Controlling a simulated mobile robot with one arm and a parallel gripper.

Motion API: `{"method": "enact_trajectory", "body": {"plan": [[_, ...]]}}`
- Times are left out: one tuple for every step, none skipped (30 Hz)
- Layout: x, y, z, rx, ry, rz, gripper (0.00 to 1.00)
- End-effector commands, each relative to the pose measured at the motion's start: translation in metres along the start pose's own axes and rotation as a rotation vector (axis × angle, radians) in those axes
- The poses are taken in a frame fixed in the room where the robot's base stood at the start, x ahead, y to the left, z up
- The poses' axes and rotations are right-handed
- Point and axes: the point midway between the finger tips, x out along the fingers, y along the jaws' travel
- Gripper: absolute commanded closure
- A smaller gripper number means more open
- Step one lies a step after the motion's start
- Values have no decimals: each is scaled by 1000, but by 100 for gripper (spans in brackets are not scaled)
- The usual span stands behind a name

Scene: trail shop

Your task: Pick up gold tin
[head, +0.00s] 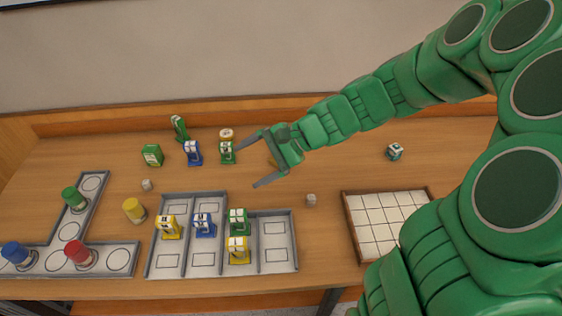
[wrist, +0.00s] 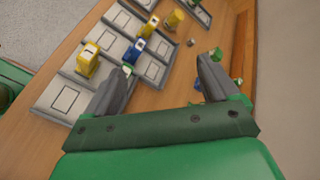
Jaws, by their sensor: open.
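My gripper (head: 248,164) is open and empty above the back middle of the table, its fingers pointing left. In the wrist view the open fingers (wrist: 165,63) frame bare wood and the tray's edge. A small round gold-and-white item (head: 226,134), which looks like a tin, stands at the back behind a green-and-white pump-shaped piece (head: 227,153). I cannot tell which of these is the gold tin.
A grey compartment tray (head: 267,215) holds yellow, blue and green pieces. An L-shaped grey tray (head: 53,226) with colored cylinders is at left. A yellow cylinder (head: 134,210) stands between them. A white-tiled tray (head: 350,227) is at right. Small grey cubes (head: 311,200) lie loose.

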Motion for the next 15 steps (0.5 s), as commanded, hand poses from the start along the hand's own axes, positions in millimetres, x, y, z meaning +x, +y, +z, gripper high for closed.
{"method": "enact_trajectory", "body": {"plan": [[1,-5,-12,42,-2,-35,12],[2,-8,-19,67,-3,-56,12],[3,-11,-28,101,-6,-83,12],[3,-14,-35,126,-7,-105,12],[3,-16,-42,151,-7,-125,12],[3,-19,-51,185,-7,-152,12],[3,-20,-59,211,-6,-171,12],[3,-22,-67,240,-5,-192,12],[3,-23,-78,276,-4,-218,12],[3,-24,-86,303,-1,-238,12],[2,-25,-94,330,1,-256,12],[2,-25,-106,369,2,-281,12],[2,-25,-114,398,3,-300,12],[2,-24,-123,428,3,-319,12],[1,-24,-134,465,6,-343,12]]}}
